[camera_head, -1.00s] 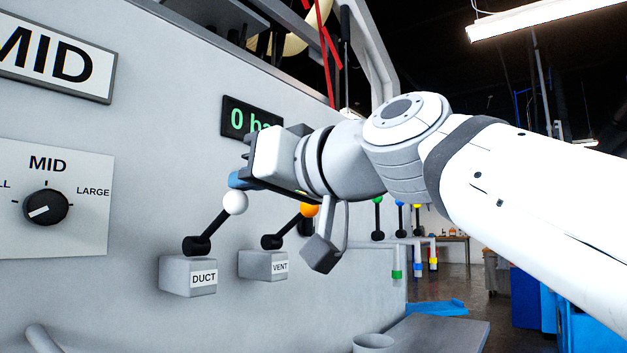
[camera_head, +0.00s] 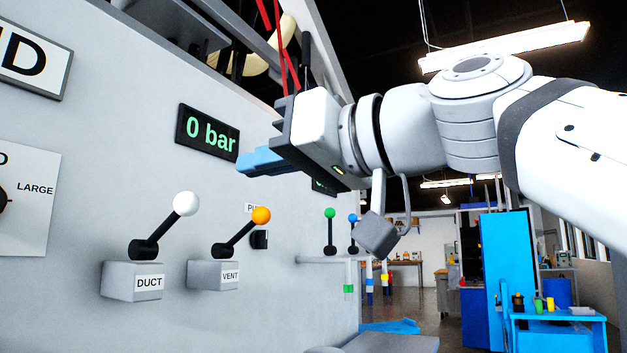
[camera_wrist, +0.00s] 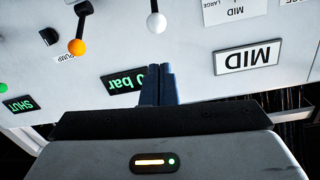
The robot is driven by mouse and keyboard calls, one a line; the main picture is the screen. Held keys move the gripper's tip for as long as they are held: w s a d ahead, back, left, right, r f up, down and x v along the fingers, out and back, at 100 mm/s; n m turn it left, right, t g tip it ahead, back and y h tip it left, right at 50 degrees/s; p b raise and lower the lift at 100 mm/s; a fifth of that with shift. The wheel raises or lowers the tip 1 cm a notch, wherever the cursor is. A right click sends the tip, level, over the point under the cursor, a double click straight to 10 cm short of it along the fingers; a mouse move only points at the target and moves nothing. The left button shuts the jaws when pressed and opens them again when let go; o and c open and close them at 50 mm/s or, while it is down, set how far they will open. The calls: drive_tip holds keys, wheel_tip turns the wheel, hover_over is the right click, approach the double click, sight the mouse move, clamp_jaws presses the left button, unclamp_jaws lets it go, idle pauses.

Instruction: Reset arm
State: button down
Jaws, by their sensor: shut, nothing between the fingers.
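My gripper (camera_head: 258,161) is in front of the grey panel, with its blue fingers together and nothing between them. In the head view it is right of and below the display reading "0 bar" (camera_head: 207,133), and above the DUCT and VENT levers. In the wrist view the blue fingers (camera_wrist: 158,84) point at the panel, between the upside-down display (camera_wrist: 124,81) and the MID sign (camera_wrist: 247,57). The white-knobbed DUCT lever (camera_head: 186,204) and orange-knobbed VENT lever (camera_head: 261,216) both tilt up to the right, apart from my gripper.
Green (camera_head: 330,213) and blue (camera_head: 353,218) knobbed levers stand farther along the panel. A grey ledge (camera_head: 390,344) is at the lower middle. A blue cabinet (camera_head: 505,265) and blue table (camera_head: 560,318) stand at the right back. Open floor lies between.

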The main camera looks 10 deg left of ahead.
drive_tip(key=shift+w, duration=0.1)
drive_tip(key=w+d+f+m+t+h+p, duration=0.1)
drive_tip(key=w+d+f+m+h+p, duration=0.75)
drive_tip(key=f+p, duration=0.6)
drive_tip(key=s+d+f+m+g+h+p, duration=0.1)
drive_tip(key=s+d+f+h+p, duration=0.3)
drive_tip(key=d+f, duration=0.5)
drive_tip(key=s+d+f+m+g+h+p, duration=0.2)
drive_tip(key=s+d+f+g+h+p, duration=0.2)
drive_tip(key=d+f+p, duration=0.4)
drive_tip(key=shift+d+f, duration=0.8)
drive_tip(key=shift+f, duration=0.1)
drive_tip(key=shift+s, duration=0.1)
